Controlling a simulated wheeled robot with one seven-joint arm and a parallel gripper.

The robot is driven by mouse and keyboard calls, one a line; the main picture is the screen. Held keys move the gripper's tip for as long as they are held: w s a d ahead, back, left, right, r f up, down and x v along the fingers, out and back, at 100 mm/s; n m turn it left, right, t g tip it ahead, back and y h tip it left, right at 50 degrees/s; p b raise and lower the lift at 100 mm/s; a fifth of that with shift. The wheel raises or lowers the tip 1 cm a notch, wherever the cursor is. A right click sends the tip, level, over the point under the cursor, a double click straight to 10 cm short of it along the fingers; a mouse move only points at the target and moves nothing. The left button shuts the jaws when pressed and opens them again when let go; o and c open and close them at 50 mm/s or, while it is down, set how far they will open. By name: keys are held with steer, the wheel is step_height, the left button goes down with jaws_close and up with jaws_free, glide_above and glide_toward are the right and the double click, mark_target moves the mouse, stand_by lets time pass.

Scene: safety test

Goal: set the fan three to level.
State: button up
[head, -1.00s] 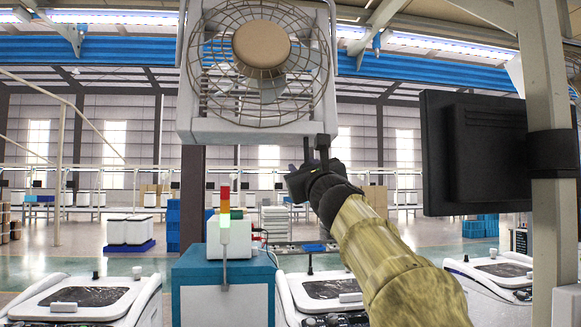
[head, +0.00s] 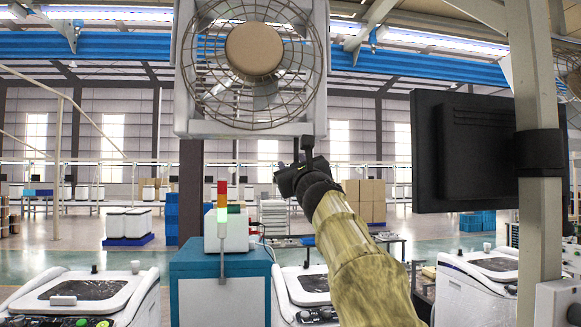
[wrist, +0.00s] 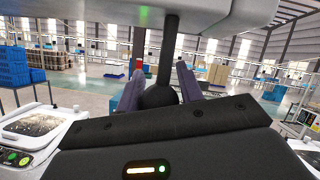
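The fan (head: 304,124) is a white square housing with a round wire cage and a tan hub, at the top centre of the head view. Its top edge is cut off, so its exact tilt is hard to judge. A dark rod with a rounded black end (wrist: 170,50) hangs from the fan's underside in the wrist view. My gripper (head: 303,160) is under the fan's lower right corner. Its two fingers (wrist: 160,85) are apart, one on each side of the rod. I cannot tell whether they touch it.
A black monitor (head: 470,150) on a pale post (head: 540,230) stands to the right. A signal tower (head: 222,200) and a white box stand on a blue cabinet (head: 188,265) below the fan. White machines (head: 90,290) line the front.

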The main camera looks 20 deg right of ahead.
steer(key=o, duration=0.3)
steer(key=shift+s+r, duration=0.15)
steer(key=shift+r, duration=0.05)
steer(key=shift+d+f, duration=0.1)
steer(key=shift+f, duration=0.15)
steer(key=shift+s+f+b, duration=0.1)
steer(key=shift+s+b, duration=0.1)
steer(key=shift+b, duration=0.15)
steer(key=b+v, duration=0.7)
steer(key=v, duration=1)
steer(key=shift+b, duration=0.35)
steer(key=shift+w, duration=0.1)
